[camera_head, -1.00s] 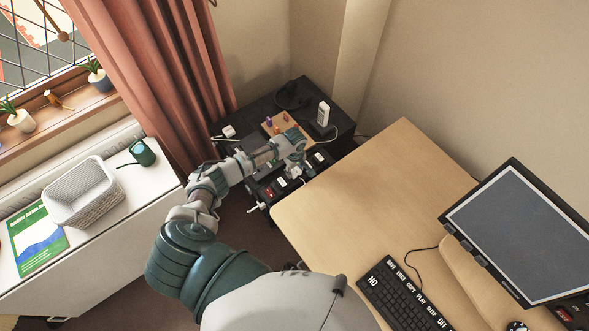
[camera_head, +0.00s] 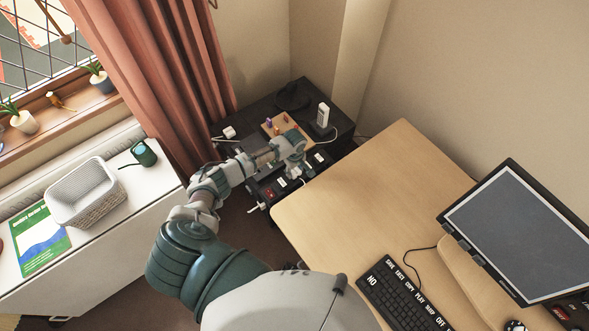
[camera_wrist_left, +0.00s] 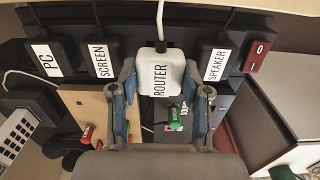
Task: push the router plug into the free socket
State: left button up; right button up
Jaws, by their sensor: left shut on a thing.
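The white router plug (camera_wrist_left: 159,78), labelled ROUTER, sits between the fingers of my left gripper (camera_wrist_left: 160,90) in the wrist view, with a white cable running up from it. My left gripper (camera_head: 296,165) is shut on it at the black power strip (camera_head: 262,196). The plug is in line with the strip's row, between the SCREEN plug (camera_wrist_left: 99,60) and the SPEAKER plug (camera_wrist_left: 215,64). The PC plug (camera_wrist_left: 45,60) is farther left. The socket under the router plug is hidden, so I cannot tell how deep the plug sits. My right gripper is not in view.
A red switch (camera_wrist_left: 257,56) is at the strip's right end in the wrist view. A white router (camera_head: 323,114) and a small board with figures (camera_head: 273,128) stand on the dark cabinet behind. The wooden desk (camera_head: 375,185) is close on the right, its left part clear.

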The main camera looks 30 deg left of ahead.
aim_at(295, 170)
pick_arm(q)
jog(key=shift+d+p, duration=0.1)
jog(key=shift+p, duration=0.35)
dwell(0.6)
jog(key=shift+f, duration=0.3)
dwell(0.7)
jog(key=shift+f+b, duration=0.4)
jog(key=shift+f, duration=0.7)
dwell(1.4)
jog(key=o, duration=1.2)
jog(key=shift+s, duration=0.1)
jog(key=shift+c, duration=0.2)
notch_tip(295, 170, up, 12)
